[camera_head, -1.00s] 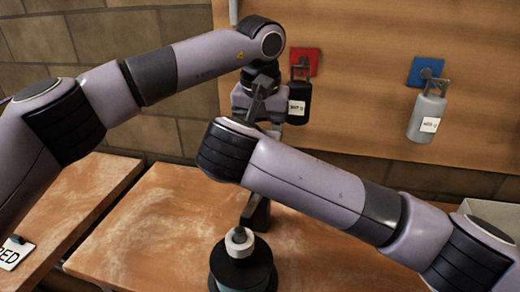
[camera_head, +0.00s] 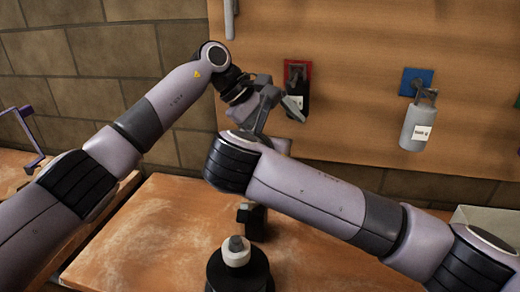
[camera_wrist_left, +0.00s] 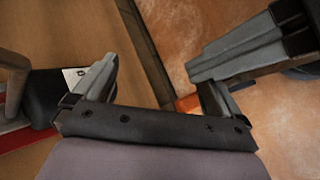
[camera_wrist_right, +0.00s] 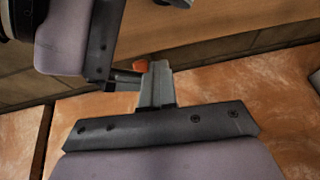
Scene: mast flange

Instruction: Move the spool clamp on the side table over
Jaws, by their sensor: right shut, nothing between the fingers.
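No part is clearly marked as the spool clamp. A thin purple frame (camera_head: 24,138) stands at the left table (camera_head: 12,163), partly cut off by the picture edge; I cannot tell whether it is the clamp. A black, spool-shaped piece with a white collar (camera_head: 237,255) stands upright on the middle table. My left gripper (camera_wrist_left: 157,88) is open, its fingers wide apart, up near the wooden board. My right gripper (camera_wrist_right: 157,85) is shut and empty, close to the left one. Both grippers are well above and behind the spool-shaped piece.
On the board (camera_head: 350,60) a black labelled body (camera_head: 296,88) hangs at a red plate and a grey one (camera_head: 418,127) at a blue plate. A pale box (camera_head: 485,218) stands at right. The middle table (camera_head: 150,235) has bare room left of the spool-shaped piece.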

